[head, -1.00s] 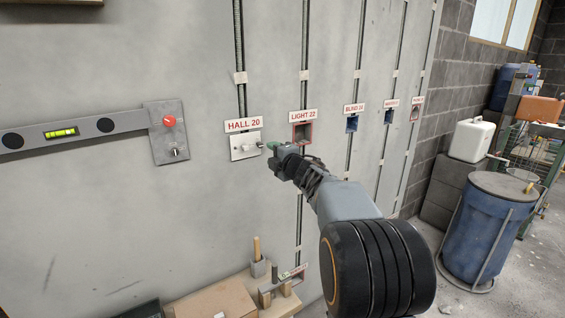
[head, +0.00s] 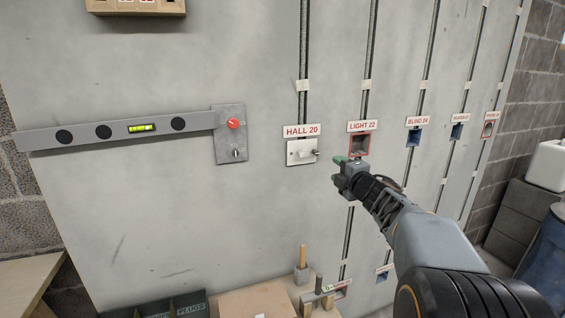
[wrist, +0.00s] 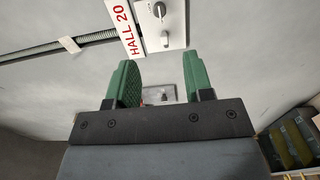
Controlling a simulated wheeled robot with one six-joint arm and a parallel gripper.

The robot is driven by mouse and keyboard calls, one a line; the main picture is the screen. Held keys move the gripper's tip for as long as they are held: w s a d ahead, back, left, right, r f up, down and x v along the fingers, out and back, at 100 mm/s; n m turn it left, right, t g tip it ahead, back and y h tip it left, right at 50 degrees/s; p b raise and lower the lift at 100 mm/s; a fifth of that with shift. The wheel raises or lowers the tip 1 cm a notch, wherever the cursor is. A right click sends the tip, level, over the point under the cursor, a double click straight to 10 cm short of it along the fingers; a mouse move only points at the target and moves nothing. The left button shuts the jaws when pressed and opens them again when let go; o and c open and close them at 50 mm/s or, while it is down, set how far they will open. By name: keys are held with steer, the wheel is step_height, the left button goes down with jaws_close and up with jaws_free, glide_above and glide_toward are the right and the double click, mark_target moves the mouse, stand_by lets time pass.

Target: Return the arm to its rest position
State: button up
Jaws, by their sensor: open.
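My gripper (head: 342,168) is raised in front of the grey wall panel, at the lower right of the white HALL 20 switch plate (head: 301,151) and just below left of the red-framed LIGHT 22 box (head: 359,145) in the head view. In the wrist view its two green fingers (wrist: 155,84) stand apart with nothing between them. The HALL 20 plate also shows in the wrist view (wrist: 172,14), beyond the fingertips. Whether the fingers touch anything is hard to tell in the head view, but the wrist view shows a gap.
A spirit level (head: 105,131) and a grey plate with a red knob (head: 229,146) are on the panel at left. The BLIND 24 box (head: 413,138) is right of LIGHT 22. Below stand a cardboard box (head: 255,302) and a wooden tool block (head: 319,303). A blue barrel (head: 547,255) is at right.

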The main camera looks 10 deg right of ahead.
steer(key=s+d+f+m+g+h+p, duration=0.4)
steer(key=s+f+m+g+h, duration=0.55)
steer(key=m, duration=0.65)
steer(key=s+a+f+m+g+y+p, duration=0.35)
steer(key=s+a+g+y+p, duration=0.2)
steer(key=s+a, duration=0.65)
steer(key=s+a+r+y+p, duration=0.2)
steer(key=s+a+r+p, duration=0.2)
steer(key=s+a+r, duration=0.1)
steer(key=shift+s+a+r+t, duration=0.25)
steer(key=shift+a+t, duration=0.15)
steer(key=shift+a, duration=0.5)
steer(key=shift+c, duration=0.2)
